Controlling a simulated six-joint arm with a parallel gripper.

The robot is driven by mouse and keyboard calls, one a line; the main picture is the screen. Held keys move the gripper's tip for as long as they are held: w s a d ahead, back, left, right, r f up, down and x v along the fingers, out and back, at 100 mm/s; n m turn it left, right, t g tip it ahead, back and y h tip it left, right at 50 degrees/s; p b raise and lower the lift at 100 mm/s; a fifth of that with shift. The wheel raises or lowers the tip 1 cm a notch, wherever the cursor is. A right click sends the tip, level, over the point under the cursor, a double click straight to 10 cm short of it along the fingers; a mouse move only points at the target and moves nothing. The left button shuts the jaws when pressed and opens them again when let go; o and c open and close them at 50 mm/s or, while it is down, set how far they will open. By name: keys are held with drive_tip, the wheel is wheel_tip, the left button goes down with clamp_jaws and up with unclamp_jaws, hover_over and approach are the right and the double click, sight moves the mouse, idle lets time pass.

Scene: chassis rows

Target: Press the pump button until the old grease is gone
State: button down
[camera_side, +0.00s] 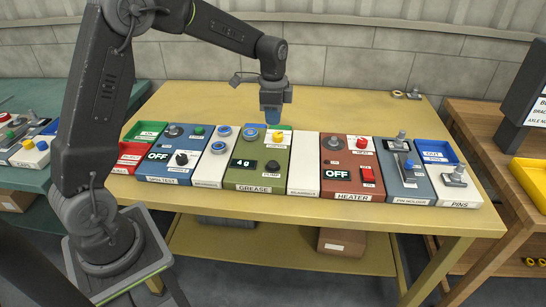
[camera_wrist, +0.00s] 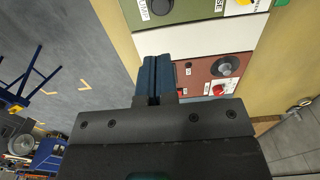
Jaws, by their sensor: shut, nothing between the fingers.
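The green grease panel (camera_side: 257,183) stands in the middle of the row on the yellow table. Its small display (camera_side: 244,163) reads "4 g". The black pump button (camera_side: 272,166) is at the panel's front right; in the wrist view it shows at the top edge, partly cut off (camera_wrist: 161,7). A yellow part (camera_side: 277,137) and a blue ring (camera_side: 250,133) are at the panel's back. My gripper (camera_side: 273,121) is shut and empty, above the back of the grease panel and apart from the pump button. Its blue fingers are together in the wrist view (camera_wrist: 153,77).
White bearings panels (camera_side: 304,164) flank the grease panel. The spin test panel (camera_side: 170,166) is to the left, its display reading OFF. The heater (camera_side: 344,151), pin holder (camera_side: 404,185) and pins panels (camera_side: 459,193) are to the right. The table behind the row is mostly clear.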

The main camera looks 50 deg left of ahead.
sight(272, 164)
drive_tip(key=shift+f, duration=0.15)
wheel_tip(272, 164, down, 14)
drive_tip(key=shift+r, duration=0.1)
idle(0.3)
drive_tip(key=shift+s+f, duration=0.15)
drive_tip(key=shift+f, duration=1.1)
wheel_tip(272, 164, up, 15)
drive_tip(key=shift+w, duration=0.3)
